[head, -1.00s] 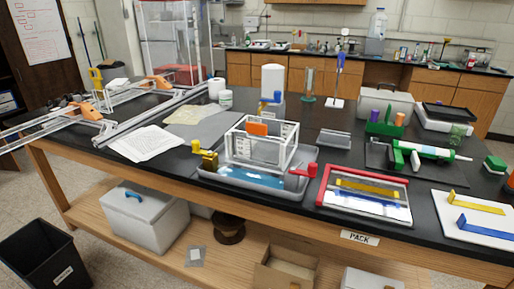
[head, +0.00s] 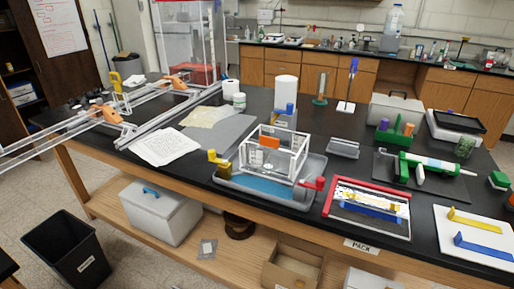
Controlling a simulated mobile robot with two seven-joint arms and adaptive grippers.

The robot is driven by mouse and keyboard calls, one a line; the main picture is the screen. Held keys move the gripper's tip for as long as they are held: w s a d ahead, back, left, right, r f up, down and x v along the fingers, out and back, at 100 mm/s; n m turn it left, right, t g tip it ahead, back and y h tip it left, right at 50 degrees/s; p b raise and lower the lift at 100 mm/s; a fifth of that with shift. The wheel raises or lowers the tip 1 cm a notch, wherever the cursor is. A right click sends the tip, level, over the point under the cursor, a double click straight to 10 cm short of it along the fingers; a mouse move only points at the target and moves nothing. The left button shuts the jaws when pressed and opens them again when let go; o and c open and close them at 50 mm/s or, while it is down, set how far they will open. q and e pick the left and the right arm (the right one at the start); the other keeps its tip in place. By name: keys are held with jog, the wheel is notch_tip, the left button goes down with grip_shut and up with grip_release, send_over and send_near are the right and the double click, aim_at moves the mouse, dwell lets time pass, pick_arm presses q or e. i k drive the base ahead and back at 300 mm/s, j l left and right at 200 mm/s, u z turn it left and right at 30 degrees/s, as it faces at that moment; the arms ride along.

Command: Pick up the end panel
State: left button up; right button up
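No part named as an end panel can be told for certain. A clear panel with a red edge (head: 329,197) lies flat at the front of the black bench (head: 300,118), with a yellow strip and a blue strip across it. A small clear-walled frame box (head: 290,163) with an orange piece on it stands in a grey tray (head: 238,186). Yellow (head: 219,167) and red (head: 313,187) pieces sit at the tray's sides. A silver extrusion frame (head: 150,137) with orange corner pieces lies at the left end. Neither of my grippers shows.
A white board (head: 470,246) with yellow and blue strips lies at the front right. A green-and-white dispenser tool (head: 435,164) lies behind it. A paper sheet (head: 166,146) lies on the left. A black bin (head: 68,250) stands on the floor, lower left. The lower shelf holds boxes.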

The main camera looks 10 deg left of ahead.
aim_at(267, 155)
jog(key=i+u, duration=0.15)
jog(key=u, duration=0.25)
jog(key=i+l+u, duration=0.1)
jog(key=u, duration=0.25)
jog(key=i+l+u, duration=0.15)
jog(key=u, duration=0.25)
jog(key=i, duration=0.1)
